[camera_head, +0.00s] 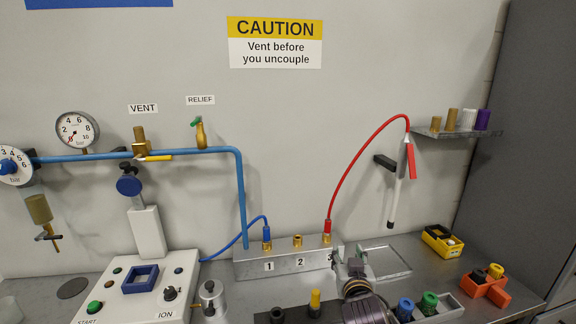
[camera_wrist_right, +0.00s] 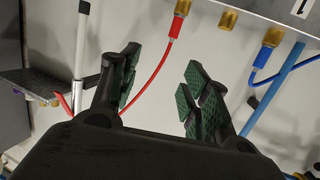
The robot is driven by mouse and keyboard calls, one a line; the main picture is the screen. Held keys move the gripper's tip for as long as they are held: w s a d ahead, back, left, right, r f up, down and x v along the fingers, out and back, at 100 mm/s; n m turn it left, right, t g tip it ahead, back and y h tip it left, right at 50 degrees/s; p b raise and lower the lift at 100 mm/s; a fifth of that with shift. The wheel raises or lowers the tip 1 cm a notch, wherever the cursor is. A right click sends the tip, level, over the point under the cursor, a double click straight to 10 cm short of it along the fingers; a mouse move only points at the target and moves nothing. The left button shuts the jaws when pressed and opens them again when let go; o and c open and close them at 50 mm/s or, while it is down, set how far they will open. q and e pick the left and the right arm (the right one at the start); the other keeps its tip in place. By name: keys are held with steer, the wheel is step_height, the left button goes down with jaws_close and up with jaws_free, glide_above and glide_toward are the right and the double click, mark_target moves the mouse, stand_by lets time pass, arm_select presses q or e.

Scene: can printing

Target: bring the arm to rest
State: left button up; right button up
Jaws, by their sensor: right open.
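My right gripper (camera_head: 355,264) is low in the head view, in front of the right end of the grey coupling block (camera_head: 285,264). Its arm comes up from the bottom edge. In the right wrist view the gripper (camera_wrist_right: 163,92) shows two green-padded fingers spread apart, with nothing between them. The red hose (camera_wrist_right: 150,83) passes behind the gap there. The block's brass ports (camera_wrist_right: 228,20) are at the top of that view, apart from the fingers. My left gripper is not in the head view.
A red hose (camera_head: 345,165) runs from port 3, and a blue hose (camera_head: 236,239) from port 1. Port 2 (camera_head: 297,240) is bare. A clear tray (camera_head: 388,263), an orange bin (camera_head: 485,291) and a yellow box (camera_head: 441,240) stand to the right. A control box (camera_head: 140,285) stands left.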

steer(key=s+d+f+n+g+y, duration=0.15)
steer(key=s+f+g, duration=0.25)
steer(key=s+f, duration=0.4)
steer(key=s+d+f+n+g, duration=0.15)
steer(key=s+f+g, duration=0.25)
steer(key=s+f, duration=0.5)
steer(key=s+d+f+g, duration=0.3)
steer(key=s+f+g, duration=0.15)
steer(key=s, duration=0.65)
step_height(320, 180, down, 37)
steer(key=s+d+b, duration=0.1)
steer(key=s+b, duration=0.1)
steer(key=b, duration=0.3)
arm_select(q)
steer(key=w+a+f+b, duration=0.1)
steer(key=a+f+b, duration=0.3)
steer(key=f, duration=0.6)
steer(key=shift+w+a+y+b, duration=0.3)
steer(key=shift+b, duration=0.2)
arm_select(e)
steer(key=s+d+f+g, duration=0.1)
steer(key=s+d+f, duration=0.2)
steer(key=s+f, duration=0.7)
steer(key=s+d+f+g, duration=0.1)
steer(key=s+d+f, duration=0.2)
steer(key=s+f, duration=0.8)
step_height(320, 180, down, 5)
steer(key=shift+s+d+f+n, duration=0.2)
steer(key=shift+s+d+n, duration=0.1)
